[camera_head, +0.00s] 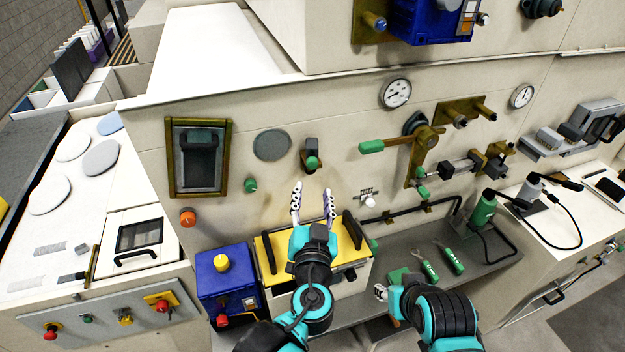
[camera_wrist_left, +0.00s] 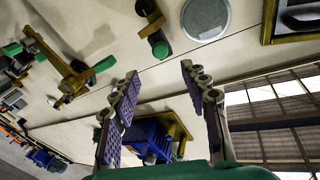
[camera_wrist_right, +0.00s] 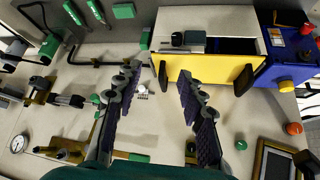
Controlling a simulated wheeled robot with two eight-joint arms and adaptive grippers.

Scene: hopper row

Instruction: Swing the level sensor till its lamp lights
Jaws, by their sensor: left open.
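No part is plainly marked as the level sensor. A likely candidate is a small dark swivel piece with a green end (camera_head: 311,158) on the wall, right of a grey disc. It also shows in the left wrist view (camera_wrist_left: 156,38). I cannot make out a lit lamp on it. My left gripper (camera_head: 313,205) is open and empty, below that piece in the head view and apart from it. Its spread fingers show in the left wrist view (camera_wrist_left: 160,105). My right gripper (camera_wrist_right: 157,95) is open and empty; the head view mostly hides its fingers.
A yellow-topped box with black handles (camera_head: 284,238) stands below my left gripper. A blue box (camera_head: 222,283) stands left of it. A green-handled lever (camera_head: 371,146), a gauge (camera_head: 396,93) and a small white fitting (camera_head: 369,200) are on the wall to the right.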

